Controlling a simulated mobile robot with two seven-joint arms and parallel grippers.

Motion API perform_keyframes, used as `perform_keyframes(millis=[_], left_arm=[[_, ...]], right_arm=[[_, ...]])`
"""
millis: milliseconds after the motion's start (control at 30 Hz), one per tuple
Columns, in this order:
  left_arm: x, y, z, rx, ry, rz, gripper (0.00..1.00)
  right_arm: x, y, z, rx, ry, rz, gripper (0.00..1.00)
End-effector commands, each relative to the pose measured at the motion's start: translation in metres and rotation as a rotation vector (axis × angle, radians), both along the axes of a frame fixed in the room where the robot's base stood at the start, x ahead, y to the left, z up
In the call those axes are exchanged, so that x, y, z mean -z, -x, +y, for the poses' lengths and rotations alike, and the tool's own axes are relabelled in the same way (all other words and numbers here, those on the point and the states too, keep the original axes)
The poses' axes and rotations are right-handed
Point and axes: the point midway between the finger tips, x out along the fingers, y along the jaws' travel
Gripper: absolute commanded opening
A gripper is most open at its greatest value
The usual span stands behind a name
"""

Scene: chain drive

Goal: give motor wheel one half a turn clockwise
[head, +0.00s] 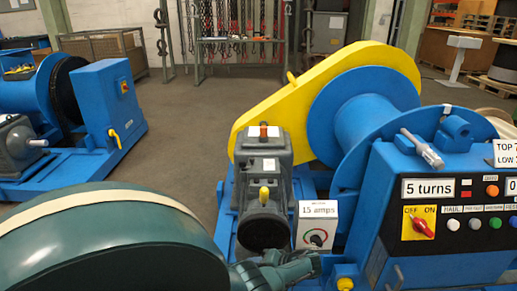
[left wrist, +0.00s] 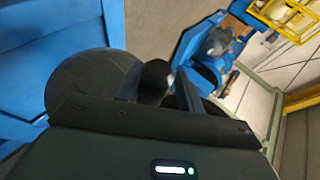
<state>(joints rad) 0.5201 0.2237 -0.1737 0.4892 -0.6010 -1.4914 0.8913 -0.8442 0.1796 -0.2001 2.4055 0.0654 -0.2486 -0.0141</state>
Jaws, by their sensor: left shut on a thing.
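The grey motor unit (head: 263,165) stands in front of the yellow chain guard (head: 320,85). A dark round wheel (head: 263,230) is on its near end, above my left gripper (head: 280,268). In the left wrist view, a dark disc (left wrist: 85,85), which looks like the motor wheel, lies just beyond the fingers. My left gripper (left wrist: 165,85) is shut on a short dark knob (left wrist: 154,76) at the disc's edge. The fingers hide much of the knob's base. My right gripper is in neither view.
A box reading 15 amps (head: 318,224) stands close right of the motor. The blue control panel (head: 440,200) reads 5 turns, with a red switch (head: 423,228). The blue drum (head: 350,110) is behind. Another blue machine (head: 105,115) stands left, with clear floor between.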

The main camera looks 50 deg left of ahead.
Motion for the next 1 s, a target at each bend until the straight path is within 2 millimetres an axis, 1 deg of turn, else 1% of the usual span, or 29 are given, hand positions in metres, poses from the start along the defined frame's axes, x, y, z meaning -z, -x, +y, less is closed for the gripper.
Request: perform_keyframes(millis=[33, 200, 667, 767, 867, 933, 1000], left_arm=[[-0.008, -0.007, 0.004, 0.003, -0.012, -0.014, 0.32], [-0.007, -0.006, 0.003, 0.003, -0.011, -0.013, 0.45], [-0.003, -0.004, -0.002, 0.002, -0.002, -0.009, 0.45], [-0.009, -0.008, -0.009, 0.003, -0.001, -0.009, 0.45], [-0.019, -0.014, -0.022, 0.004, 0.000, -0.011, 0.45], [-0.028, -0.020, -0.034, 0.004, 0.000, -0.013, 0.45], [-0.038, -0.026, -0.047, 0.005, -0.001, -0.012, 0.45]], right_arm=[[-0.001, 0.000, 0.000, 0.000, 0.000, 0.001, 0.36], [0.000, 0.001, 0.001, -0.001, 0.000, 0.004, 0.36], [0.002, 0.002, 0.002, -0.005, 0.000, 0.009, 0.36], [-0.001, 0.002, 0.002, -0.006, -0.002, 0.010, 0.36], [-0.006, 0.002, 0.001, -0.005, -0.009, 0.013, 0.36], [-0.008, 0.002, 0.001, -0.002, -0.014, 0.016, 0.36], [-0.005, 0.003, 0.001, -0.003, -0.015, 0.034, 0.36]])
